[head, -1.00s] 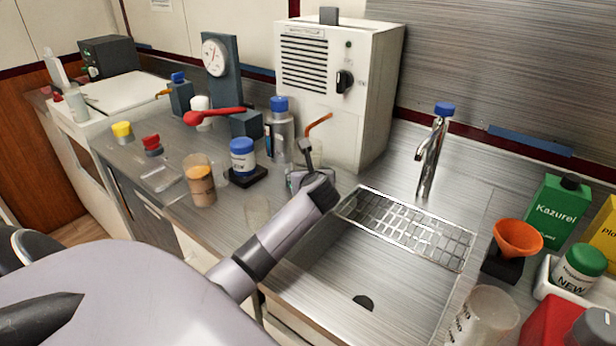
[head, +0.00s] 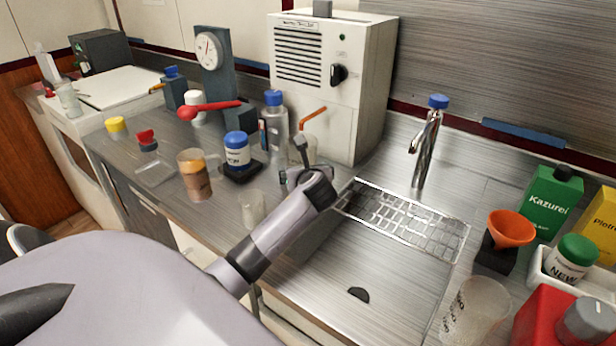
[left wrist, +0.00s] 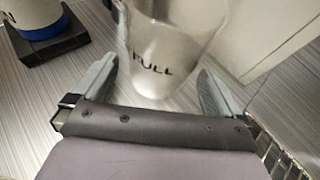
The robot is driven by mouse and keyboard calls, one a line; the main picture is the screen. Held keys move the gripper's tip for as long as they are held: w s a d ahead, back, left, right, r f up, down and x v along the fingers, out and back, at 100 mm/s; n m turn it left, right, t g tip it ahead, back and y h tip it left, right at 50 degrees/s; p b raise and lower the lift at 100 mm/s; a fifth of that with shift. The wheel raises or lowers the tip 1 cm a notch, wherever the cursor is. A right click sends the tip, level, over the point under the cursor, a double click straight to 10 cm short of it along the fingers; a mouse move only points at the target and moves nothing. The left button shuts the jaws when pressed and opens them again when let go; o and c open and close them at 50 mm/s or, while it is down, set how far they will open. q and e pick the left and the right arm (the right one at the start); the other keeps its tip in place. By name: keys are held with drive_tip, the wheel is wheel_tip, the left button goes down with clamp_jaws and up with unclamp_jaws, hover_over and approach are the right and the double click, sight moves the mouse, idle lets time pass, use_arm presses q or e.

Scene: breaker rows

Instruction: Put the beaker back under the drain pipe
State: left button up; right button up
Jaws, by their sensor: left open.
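A clear beaker marked FULL (left wrist: 165,45) stands upright on the steel counter in the left wrist view. My left gripper (left wrist: 160,88) is open, with one finger on each side of the beaker's lower part; I cannot tell whether they touch it. In the head view my left gripper (head: 300,176) is in front of the white machine, and the beaker (head: 306,150) shows partly behind it. The orange drain pipe (head: 312,115) sticks out from the machine's front, just above the beaker. Whether the beaker is centred under its mouth is unclear. My right gripper is out of view.
The white machine (head: 355,110) stands behind. A blue-lidded jar (head: 237,152) on a black stand, an amber-filled vessel (head: 196,180) and a small clear cup (head: 252,208) stand left of the gripper. The sink (head: 385,275) with its wire rack (head: 405,220) lies right.

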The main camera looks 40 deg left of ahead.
use_arm(q)
drive_tip(key=p+v, duration=0.1)
drive_tip(key=v, duration=0.9)
drive_tip(key=shift+s+d, duration=0.1)
